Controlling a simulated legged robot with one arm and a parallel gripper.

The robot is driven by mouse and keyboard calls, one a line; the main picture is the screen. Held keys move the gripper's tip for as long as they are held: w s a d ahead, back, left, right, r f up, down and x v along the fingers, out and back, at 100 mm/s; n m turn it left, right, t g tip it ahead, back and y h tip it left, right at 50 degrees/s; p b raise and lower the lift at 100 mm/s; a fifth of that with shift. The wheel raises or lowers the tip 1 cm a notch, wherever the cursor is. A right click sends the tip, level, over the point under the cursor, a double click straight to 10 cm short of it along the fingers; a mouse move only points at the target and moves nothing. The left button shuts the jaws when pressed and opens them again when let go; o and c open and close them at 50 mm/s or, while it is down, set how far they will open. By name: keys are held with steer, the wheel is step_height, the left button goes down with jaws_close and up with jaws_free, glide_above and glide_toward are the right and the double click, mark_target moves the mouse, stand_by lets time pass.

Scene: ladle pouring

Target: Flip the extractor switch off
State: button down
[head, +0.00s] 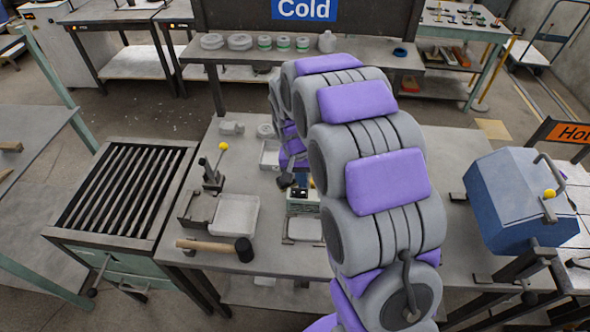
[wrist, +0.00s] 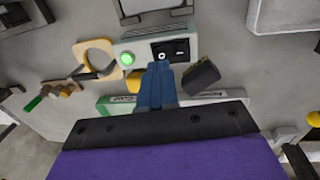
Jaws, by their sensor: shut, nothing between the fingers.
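The extractor switch (wrist: 170,50) is a black rocker panel with a white mark, set in a pale grey control box (wrist: 143,47) in the wrist view. A lit green button (wrist: 127,59) sits on the box left of the switch. My gripper (wrist: 159,66) shows as blue fingers, shut and empty, with the tips just below the switch in the picture. I cannot tell whether they touch it. In the head view my gripper (head: 303,181) is over the small box (head: 303,204) on the bench, and my arm hides part of this area.
A wooden ring-shaped item (wrist: 96,52) lies left of the box, and a dark block (wrist: 201,74) is close right of my fingers. In the head view a mallet (head: 215,246), a pale tray (head: 236,215) and a yellow-knobbed lever (head: 213,168) are on the bench to the left.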

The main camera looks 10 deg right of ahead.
mark_target(303, 192)
steer(key=shift+d+f, duration=0.25)
steer(key=shift+f, duration=0.35)
steer(key=shift+d+f, duration=0.2)
steer(key=shift+f, duration=0.4)
steer(key=shift+a+f+b, duration=0.1)
steer(key=shift+f+b, duration=0.15)
steer(key=shift+b, duration=0.1)
steer(key=shift+a, duration=0.9)
steer(key=shift+s+d+f, duration=0.15)
steer(key=shift+d+f, duration=0.05)
steer(key=shift+d, duration=0.6)
steer(key=shift+a+p, duration=0.25)
steer(key=shift+p, duration=0.05)
